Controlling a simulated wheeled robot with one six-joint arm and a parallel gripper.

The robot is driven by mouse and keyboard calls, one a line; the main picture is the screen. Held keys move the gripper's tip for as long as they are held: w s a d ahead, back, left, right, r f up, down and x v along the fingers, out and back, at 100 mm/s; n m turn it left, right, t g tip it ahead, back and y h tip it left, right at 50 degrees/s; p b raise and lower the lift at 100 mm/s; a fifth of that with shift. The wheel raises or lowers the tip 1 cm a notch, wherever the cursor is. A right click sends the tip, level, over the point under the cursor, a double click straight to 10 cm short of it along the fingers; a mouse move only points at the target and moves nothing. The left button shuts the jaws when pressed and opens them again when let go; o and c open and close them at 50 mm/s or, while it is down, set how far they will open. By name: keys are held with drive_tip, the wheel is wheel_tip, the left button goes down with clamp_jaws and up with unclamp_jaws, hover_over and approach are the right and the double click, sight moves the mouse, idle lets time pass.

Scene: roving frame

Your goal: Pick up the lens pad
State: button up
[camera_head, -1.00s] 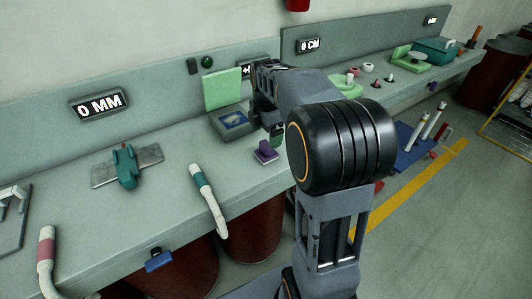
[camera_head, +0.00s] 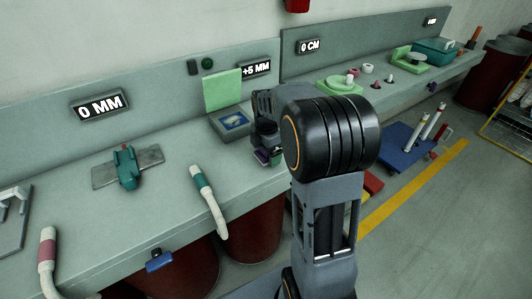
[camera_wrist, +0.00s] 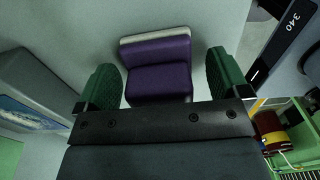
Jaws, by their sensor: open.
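The purple pad with a pale edge (camera_wrist: 157,68), which looks like the lens pad, lies on the bench top between my fingers in the wrist view. In the head view only a small purple part (camera_head: 261,156) shows below my gripper (camera_head: 268,148). My gripper also fills the lower part of the wrist view, its green-padded fingers (camera_wrist: 160,78) apart on either side of the pad. Gaps show between the pad and both fingers, and nothing is held. My arm hides part of the bench behind it in the head view.
A grey box with a blue picture (camera_head: 232,121) and a green upright panel (camera_head: 222,90) stands just left of my gripper. A teal clamp on a grey plate (camera_head: 127,168) is further left.

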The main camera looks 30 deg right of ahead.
drive_tip(key=c, duration=1)
drive_tip(key=shift+r, duration=0.55)
wheel_tip(320, 180, up, 2)
drive_tip(key=shift+r, duration=0.1)
drive_tip(key=s+a+r+b, duration=0.2)
drive_tip(key=s+a+r, duration=0.3)
drive_tip(key=s+r, duration=0.4)
drive_tip(key=shift+s+r, duration=0.35)
drive_tip(key=shift+s, duration=1.7)
